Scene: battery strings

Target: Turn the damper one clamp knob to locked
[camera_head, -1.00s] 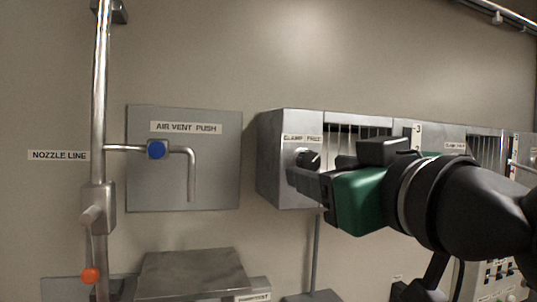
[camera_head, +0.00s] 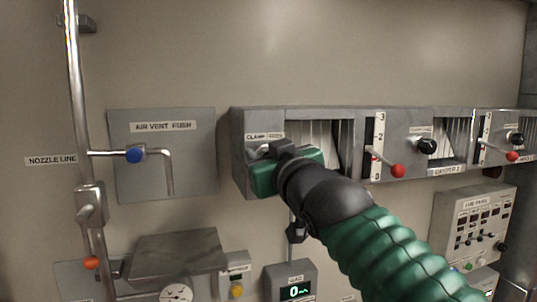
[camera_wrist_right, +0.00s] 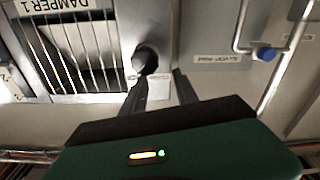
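The damper one housing (camera_head: 240,160) is a grey box on the wall with a clamp label (camera_head: 263,136) on its front. The right wrist view shows the black clamp knob (camera_wrist_right: 145,58) beside the grille, with the DAMPER 1 label (camera_wrist_right: 72,6) at upper left. My right gripper (camera_head: 268,153) is in front of the housing and mostly hides the knob in the head view. In the wrist view its two fingers (camera_wrist_right: 159,82) are apart; one tip overlaps the knob, the other is to its right. I cannot tell whether they touch it. My left gripper is not visible.
Right of damper one are a lever with a red ball (camera_head: 397,171) and another black knob (camera_head: 427,146). The air vent panel (camera_head: 195,125) with a blue-knobbed pipe is at left. A grey box (camera_head: 175,258) and a gauge (camera_head: 176,293) are below. The wall above is clear.

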